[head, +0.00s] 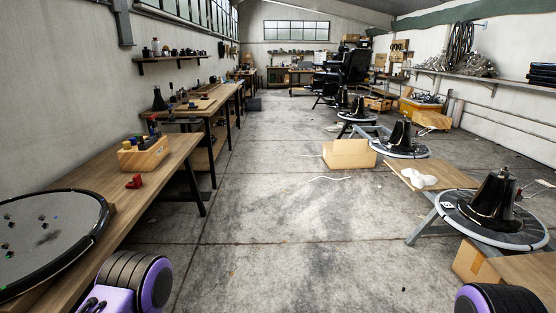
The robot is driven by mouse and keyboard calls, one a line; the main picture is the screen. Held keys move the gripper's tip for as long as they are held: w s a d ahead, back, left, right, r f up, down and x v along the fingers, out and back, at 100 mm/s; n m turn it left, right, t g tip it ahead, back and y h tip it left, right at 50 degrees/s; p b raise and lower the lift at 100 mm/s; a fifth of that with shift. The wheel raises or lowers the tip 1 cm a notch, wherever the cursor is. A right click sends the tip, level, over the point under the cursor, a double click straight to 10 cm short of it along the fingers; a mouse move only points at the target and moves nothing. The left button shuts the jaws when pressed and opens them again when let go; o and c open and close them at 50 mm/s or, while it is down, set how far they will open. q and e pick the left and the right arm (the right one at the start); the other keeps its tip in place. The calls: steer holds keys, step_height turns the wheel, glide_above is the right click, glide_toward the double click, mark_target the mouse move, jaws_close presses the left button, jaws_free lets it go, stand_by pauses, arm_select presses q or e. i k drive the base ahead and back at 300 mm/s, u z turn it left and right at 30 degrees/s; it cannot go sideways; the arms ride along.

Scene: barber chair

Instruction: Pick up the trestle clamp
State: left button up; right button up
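A small red clamp-like piece (134,182) lies on the wooden workbench (165,165) at the left, near the bench's right edge. It is the only thing I see that looks like the trestle clamp, but it is too small to be sure. It stands apart from the wooden tool block just behind it. Purple and black parts of my own arms show at the bottom left and bottom right. Neither gripper's fingertips show, and nothing of mine touches the red piece.
A wooden block with tools (145,153) stands behind the red piece. A large round dark disc (45,240) covers the bench's near end. Round bases with black cones (494,200) stand on trestles at right. A cardboard box (349,154) is on the floor. The middle aisle is mostly clear.

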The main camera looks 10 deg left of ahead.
mark_target(137, 182)
steer(key=u, duration=0.45)
steer(key=i, duration=1.95)
steer(key=u, duration=0.85)
